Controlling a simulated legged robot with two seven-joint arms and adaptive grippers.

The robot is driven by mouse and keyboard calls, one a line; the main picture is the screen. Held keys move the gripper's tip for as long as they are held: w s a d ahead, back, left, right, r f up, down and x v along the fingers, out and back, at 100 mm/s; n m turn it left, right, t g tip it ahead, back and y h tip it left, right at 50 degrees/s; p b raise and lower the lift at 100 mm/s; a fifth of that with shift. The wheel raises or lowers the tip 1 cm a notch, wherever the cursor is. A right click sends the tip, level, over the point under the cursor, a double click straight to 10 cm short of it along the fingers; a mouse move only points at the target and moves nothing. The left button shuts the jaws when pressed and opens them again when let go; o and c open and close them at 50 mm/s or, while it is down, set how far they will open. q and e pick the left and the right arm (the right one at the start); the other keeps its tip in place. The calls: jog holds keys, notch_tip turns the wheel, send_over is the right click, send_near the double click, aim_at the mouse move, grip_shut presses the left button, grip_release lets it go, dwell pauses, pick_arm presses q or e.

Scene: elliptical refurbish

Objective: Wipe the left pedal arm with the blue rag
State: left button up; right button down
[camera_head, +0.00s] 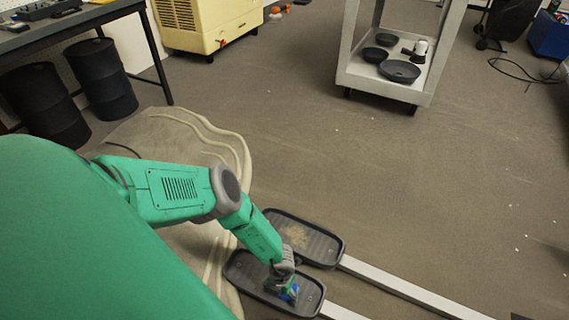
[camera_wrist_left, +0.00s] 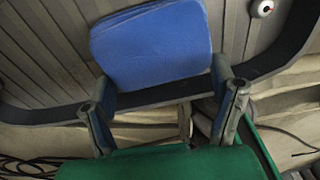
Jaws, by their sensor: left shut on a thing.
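My left gripper (camera_head: 283,279) is down at the nearer black pedal (camera_head: 246,271). It is shut on the blue rag (camera_head: 291,292), which shows as a small patch below the fingers. In the left wrist view, the blue rag (camera_wrist_left: 150,45) spreads flat ahead of the fingers (camera_wrist_left: 163,98), over the ridged pedal (camera_wrist_left: 55,40). Whether the rag touches the pedal is hard to tell. Pale pedal arms run lower right from the nearer pedal (camera_head: 341,312) and the farther pedal (camera_head: 405,287). My right gripper is not in view.
The farther pedal (camera_head: 318,241) bears a brownish smudge. A crumpled beige cloth (camera_head: 170,135) lies on the floor behind the pedals. A grey cart (camera_head: 425,98) with dark bowls stands at the back. The floor on the right is mostly clear.

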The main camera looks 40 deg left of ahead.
aim_at(263, 286)
pick_arm(q)
jog(key=shift+s+a+f+b, duration=0.1)
jog(key=shift+s+a, duration=0.1)
jog(key=shift+a, duration=0.5)
jog(key=shift+s+a+b, duration=0.1)
jog(key=shift+s+a, duration=0.15)
jog(key=shift+a, duration=0.5)
jog(key=shift+s+a+f+b, duration=0.1)
jog(key=shift+s+a, duration=0.1)
jog(key=shift+a, duration=0.5)
jog(key=shift+s+a+r+b, duration=0.1)
jog(key=shift+s+a+b, duration=0.15)
jog(key=shift+a, duration=0.8)
jog(key=shift+s+a+r+b, duration=0.1)
jog(key=shift+s+a, duration=0.25)
jog(key=shift+a, duration=0.7)
jog(key=shift+s+a, duration=0.25)
jog(key=shift+a, duration=0.9)
jog(key=shift+s+a, duration=0.25)
jog(key=shift+a, duration=0.9)
jog(key=shift+d, duration=0.1)
